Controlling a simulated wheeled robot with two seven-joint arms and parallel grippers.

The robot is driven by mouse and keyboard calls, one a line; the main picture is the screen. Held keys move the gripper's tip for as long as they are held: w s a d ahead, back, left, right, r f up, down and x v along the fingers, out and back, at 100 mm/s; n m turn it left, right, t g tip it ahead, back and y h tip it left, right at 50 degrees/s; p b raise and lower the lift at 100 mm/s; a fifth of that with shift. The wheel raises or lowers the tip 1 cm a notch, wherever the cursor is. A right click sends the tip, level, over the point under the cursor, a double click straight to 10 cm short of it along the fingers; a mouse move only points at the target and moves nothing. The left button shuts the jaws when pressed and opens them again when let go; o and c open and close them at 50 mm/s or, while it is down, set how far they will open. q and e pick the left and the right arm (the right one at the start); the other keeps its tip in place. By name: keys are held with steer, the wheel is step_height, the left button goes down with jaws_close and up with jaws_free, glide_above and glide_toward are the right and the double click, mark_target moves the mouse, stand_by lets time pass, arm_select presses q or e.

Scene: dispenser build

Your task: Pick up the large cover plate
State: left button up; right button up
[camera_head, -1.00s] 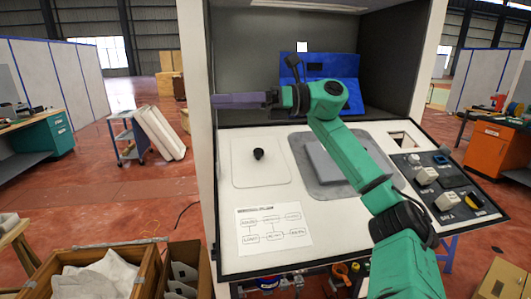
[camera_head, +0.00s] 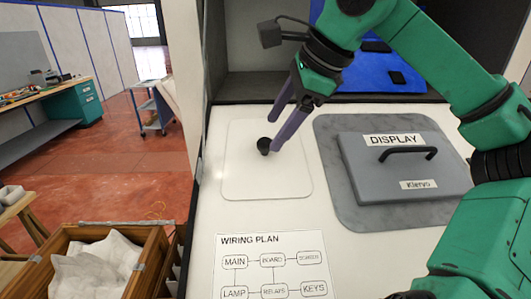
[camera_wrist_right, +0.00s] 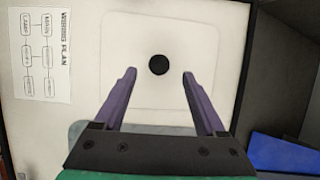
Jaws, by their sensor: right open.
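A large white plate with rounded corners (camera_head: 238,180) lies flat on the white worktop, left of the grey panel. I take it for the cover plate. A black round knob (camera_head: 263,145) stands up from it; the knob also shows in the right wrist view (camera_wrist_right: 159,64). My right gripper (camera_head: 274,134) is open above the plate, its two purple fingers pointing down at the knob. In the right wrist view, the knob appears just beyond the fingertips, between their lines, with nothing held. My left gripper is not in view.
A grey DISPLAY box with a black handle (camera_head: 408,153) sits on a grey mat (camera_head: 335,200) to the right. A wiring plan sheet (camera_head: 272,262) lies in front. A blue panel (camera_head: 365,75) stands behind. A wooden crate (camera_head: 140,270) is at the lower left.

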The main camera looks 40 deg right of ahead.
mark_target(266, 142)
steer(key=x, duration=0.3)
steer(key=shift+w+a+f+p, duration=0.15)
steer(key=shift+a+f+p, duration=0.05)
steer(key=shift+f+p, duration=0.2)
steer(key=shift+w+f, duration=0.1)
steer(key=shift+w, duration=0.05)
jaws_close()
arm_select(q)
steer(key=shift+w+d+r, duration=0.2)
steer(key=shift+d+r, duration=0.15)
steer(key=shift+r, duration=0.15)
arm_select(e)
steer(key=shift+d+r, duration=0.15)
steer(key=shift+r, duration=0.45)
step_height(266, 142, up, 19)
steer(key=p, duration=0.3)
steer(key=shift+p, duration=0.4)
steer(key=c, duration=0.7)
jaws_free()
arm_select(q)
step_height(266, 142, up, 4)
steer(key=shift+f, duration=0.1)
arm_select(e)
jaws_close()
